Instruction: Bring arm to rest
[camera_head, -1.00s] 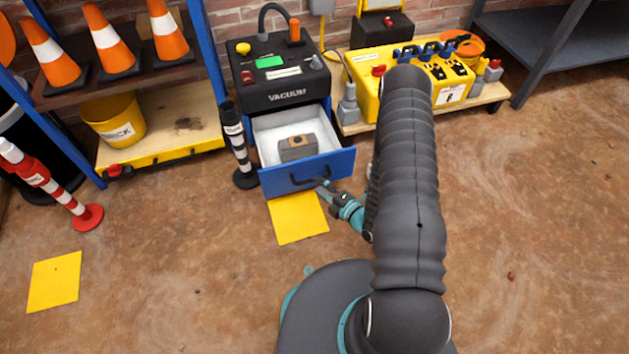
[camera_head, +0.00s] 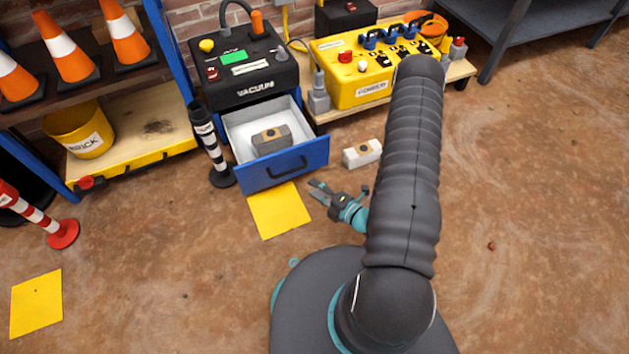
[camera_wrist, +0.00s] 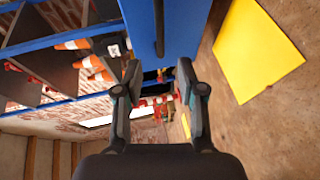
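My gripper (camera_head: 322,190) is low over the floor, just in front and to the right of the open blue drawer (camera_head: 305,158) in the head view. Its two fingers are spread with nothing between them; the wrist view shows the same gap (camera_wrist: 160,88). The drawer's blue front also shows in the wrist view (camera_wrist: 180,25), beyond the fingers. In the head view the gripper is apart from the drawer's dark handle (camera_head: 287,168). A grey-brown brick (camera_head: 271,139) lies inside the drawer.
A pale block (camera_head: 362,153) lies on the floor right of the drawer. A black-and-white post (camera_head: 209,143) stands at the drawer's left. Yellow sheets (camera_head: 279,210) lie on the floor. Floor at the right is clear.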

